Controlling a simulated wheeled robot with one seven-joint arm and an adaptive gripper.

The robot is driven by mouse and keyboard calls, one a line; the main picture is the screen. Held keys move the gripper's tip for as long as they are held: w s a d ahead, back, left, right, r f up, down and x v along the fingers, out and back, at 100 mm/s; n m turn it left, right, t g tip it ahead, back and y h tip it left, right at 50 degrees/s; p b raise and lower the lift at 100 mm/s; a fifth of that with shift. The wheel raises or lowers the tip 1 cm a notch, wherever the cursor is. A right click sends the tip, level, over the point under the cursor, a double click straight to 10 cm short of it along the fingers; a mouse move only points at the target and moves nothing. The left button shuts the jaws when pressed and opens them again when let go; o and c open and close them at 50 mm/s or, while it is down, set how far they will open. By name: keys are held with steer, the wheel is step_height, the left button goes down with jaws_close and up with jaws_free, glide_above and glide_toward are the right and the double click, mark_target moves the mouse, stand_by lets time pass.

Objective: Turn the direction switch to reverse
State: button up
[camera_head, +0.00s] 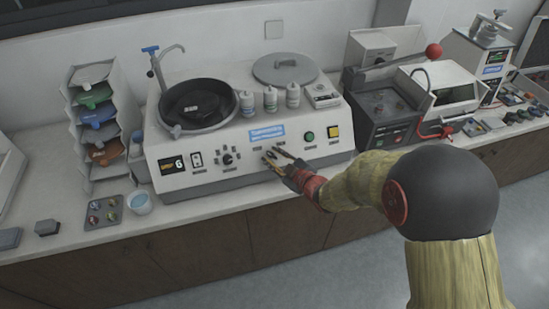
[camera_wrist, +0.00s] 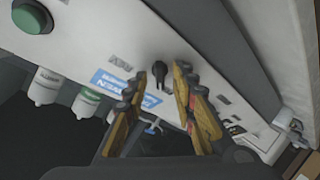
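The polishing machine's white front panel (camera_head: 240,165) carries several controls. A small black switch (camera_wrist: 160,72) with a pointer-like lever stands out from the panel in the wrist view; it looks like the direction switch, but its label is too blurred to read. My gripper (camera_head: 272,157) is at the middle of the panel in the head view and covers that part of it. In the wrist view my gripper (camera_wrist: 161,82) is open, with a yellow-and-black finger on either side of the switch. The switch shows in the gap; I cannot tell whether either finger touches it.
A green button (camera_head: 309,137) and a yellow switch (camera_head: 333,132) are right of my gripper. A black rotary knob (camera_head: 227,159) is to its left. White bottles (camera_head: 270,99) stand on top. A dark press (camera_head: 385,110) is to the right.

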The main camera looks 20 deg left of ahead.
steer(key=shift+c, duration=0.3)
jaws_close()
